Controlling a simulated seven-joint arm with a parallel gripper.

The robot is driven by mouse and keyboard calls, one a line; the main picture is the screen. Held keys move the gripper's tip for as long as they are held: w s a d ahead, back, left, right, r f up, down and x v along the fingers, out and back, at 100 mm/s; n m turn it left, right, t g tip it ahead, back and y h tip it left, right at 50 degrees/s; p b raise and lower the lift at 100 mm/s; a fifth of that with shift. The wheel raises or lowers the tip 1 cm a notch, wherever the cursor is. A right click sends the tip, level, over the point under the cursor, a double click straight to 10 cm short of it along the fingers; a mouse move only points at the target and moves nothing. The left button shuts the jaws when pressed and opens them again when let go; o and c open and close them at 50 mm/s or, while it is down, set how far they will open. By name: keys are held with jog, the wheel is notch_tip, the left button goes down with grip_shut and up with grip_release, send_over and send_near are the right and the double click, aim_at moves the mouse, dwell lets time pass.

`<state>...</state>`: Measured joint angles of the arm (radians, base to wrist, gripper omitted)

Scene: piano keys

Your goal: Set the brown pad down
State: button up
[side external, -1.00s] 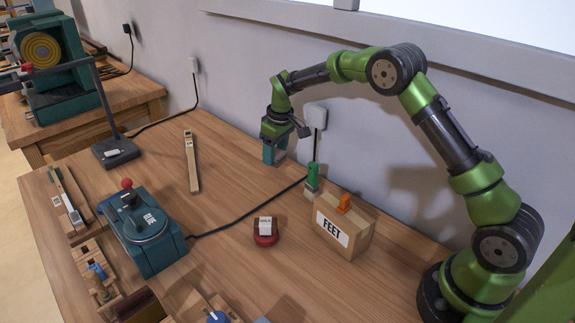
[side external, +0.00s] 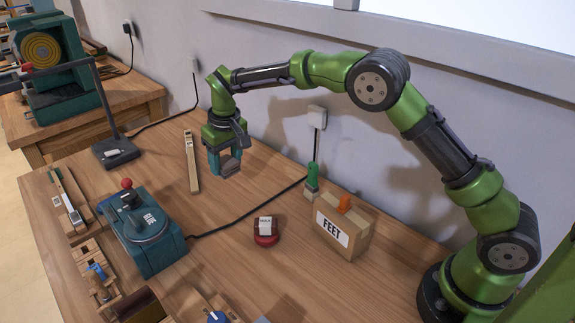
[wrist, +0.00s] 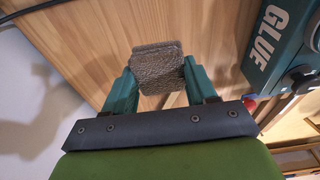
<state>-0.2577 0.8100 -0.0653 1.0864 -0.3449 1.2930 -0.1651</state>
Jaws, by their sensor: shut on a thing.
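My gripper (side external: 223,167) is over the table, to the right of the long wooden key (side external: 191,162). It is shut on the brown pad (side external: 230,165), a greyish-brown, ribbed, blocky piece. In the wrist view the pad (wrist: 158,62) sits between the two teal fingertips, against the wooden table behind it. I cannot tell whether the pad touches the table or hangs just above it.
A teal glue machine (side external: 148,235) with a red knob stands at the front left; it also shows in the wrist view (wrist: 283,45). The table between is largely clear.

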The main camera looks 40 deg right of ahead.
notch_tip(320, 180, down, 10)
jog(key=shift+r, duration=0.1)
dwell(0.4)
jog(key=o, duration=1)
jog(key=shift+o, duration=0.2)
